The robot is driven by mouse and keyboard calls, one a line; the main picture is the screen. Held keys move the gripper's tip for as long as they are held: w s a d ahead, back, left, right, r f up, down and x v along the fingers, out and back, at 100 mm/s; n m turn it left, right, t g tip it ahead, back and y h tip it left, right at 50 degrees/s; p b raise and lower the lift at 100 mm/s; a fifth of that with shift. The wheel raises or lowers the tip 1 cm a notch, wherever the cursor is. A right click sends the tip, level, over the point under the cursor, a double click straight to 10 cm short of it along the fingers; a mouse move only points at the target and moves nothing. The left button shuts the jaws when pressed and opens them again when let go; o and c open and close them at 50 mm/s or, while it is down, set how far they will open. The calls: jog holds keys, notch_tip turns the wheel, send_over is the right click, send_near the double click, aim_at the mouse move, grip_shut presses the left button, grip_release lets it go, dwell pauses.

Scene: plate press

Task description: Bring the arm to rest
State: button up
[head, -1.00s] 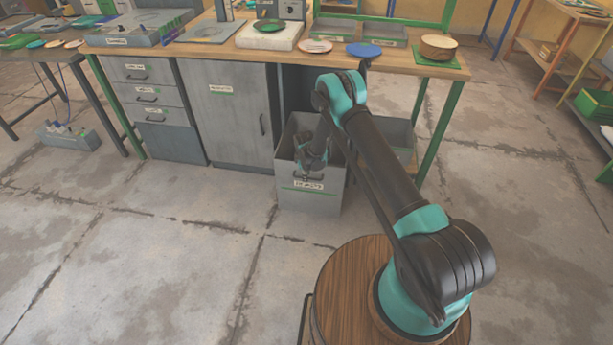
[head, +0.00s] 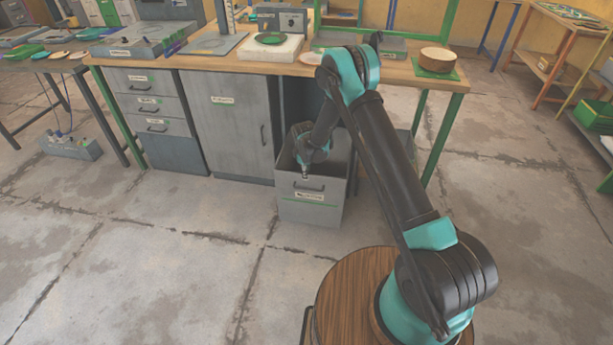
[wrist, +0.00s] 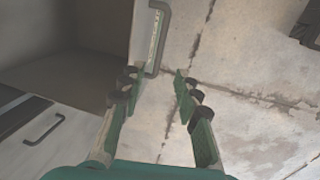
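My arm reaches forward from its round wooden-topped base, bent at a high elbow. The bin's handle (wrist: 158,38) and front show just ahead of the fingers. I cannot tell whether a finger touches the bin.
The wooden workbench (head: 440,84) stands above the bin, with a green plate (head: 271,39) on a white block and a round wooden piece (head: 437,58). Grey drawers (head: 150,105) and a cabinet (head: 225,120) stand left of the bin. The floor in front is clear.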

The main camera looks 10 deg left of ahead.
jog(key=shift+r, duration=0.1)
dwell(0.4)
jog(key=s+d+r+m, duration=0.4)
jog(key=d+r, duration=0.6)
jog(key=r, duration=0.2)
jog(key=s+d+r+m, duration=0.4)
jog(key=s+d+r, duration=0.1)
jog(key=d+r, duration=0.6)
jog(key=s+d+r+m+t, duration=0.1)
jog(key=s+d+r+m, duration=0.1)
jog(key=s+d+r, duration=0.3)
jog(key=s+d+r+m, duration=0.2)
jog(key=s, duration=0.4)
jog(key=s+d+m, duration=0.2)
jog(key=s+d, duration=0.1)
jog(key=s, duration=0.4)
jog(key=s+d+f+m+t, duration=0.1)
jog(key=s+d+m, duration=0.2)
jog(key=s, duration=0.5)
jog(key=shift+s+d+f+m, duration=0.2)
jog(key=shift+s+f+m, duration=0.05)
jog(key=shift+m, duration=0.05)
